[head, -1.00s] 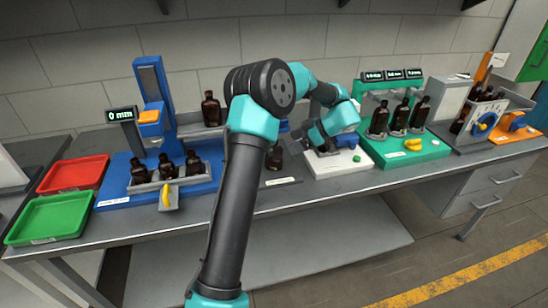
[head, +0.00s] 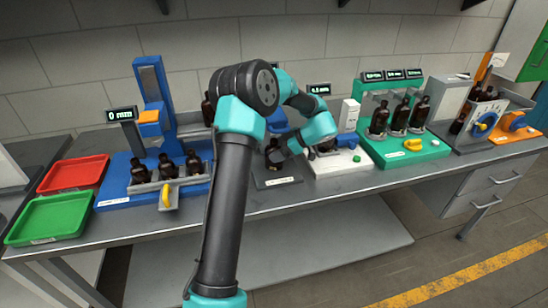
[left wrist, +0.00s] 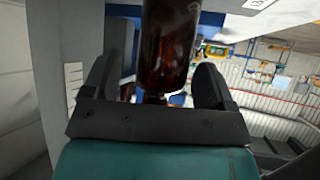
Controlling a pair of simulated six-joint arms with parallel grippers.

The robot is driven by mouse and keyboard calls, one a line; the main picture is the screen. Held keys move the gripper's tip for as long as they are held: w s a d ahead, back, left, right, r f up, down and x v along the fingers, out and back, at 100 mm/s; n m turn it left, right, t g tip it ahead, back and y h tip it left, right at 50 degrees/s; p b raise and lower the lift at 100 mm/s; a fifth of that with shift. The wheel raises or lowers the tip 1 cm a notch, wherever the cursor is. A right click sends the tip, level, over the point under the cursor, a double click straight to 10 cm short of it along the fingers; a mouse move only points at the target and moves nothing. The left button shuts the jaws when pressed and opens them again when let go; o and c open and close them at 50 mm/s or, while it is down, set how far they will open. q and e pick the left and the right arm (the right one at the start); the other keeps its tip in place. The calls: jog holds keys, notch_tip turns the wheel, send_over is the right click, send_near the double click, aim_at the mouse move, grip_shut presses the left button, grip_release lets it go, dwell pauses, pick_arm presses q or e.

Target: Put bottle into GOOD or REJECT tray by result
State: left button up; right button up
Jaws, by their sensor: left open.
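An amber bottle (head: 272,146) stands on a small dark grey station in the middle of the bench, partly hidden by my arm. My left gripper (head: 282,153) is beside it, turned towards the left. In the left wrist view the amber bottle (left wrist: 168,45) shows between the open fingers (left wrist: 152,82); I cannot tell whether they touch it. The red tray (head: 75,174) and the green tray (head: 48,218) lie empty at the bench's left end. My right gripper is not in view.
A blue gauge station (head: 120,196) with several amber bottles and a "0 mm" display (head: 122,114) stands between the trays and my arm. A white device (head: 335,164) and a green station (head: 415,153) with three bottles stand to the right.

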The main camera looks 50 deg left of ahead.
pick_arm(q)
jog(key=shift+x, duration=0.8)
jog(key=shift+c, duration=0.3)
jog(key=c, duration=1.1)
jog(key=shift+d+r, duration=0.15)
jog(key=shift+r, duration=0.7)
jog(key=s+d, duration=0.4)
jog(key=d, duration=0.3)
jog(key=s+d, duration=0.4)
jog(key=d, duration=0.4)
jog(key=shift+s+d, duration=0.3)
jog(key=shift+f, duration=0.1)
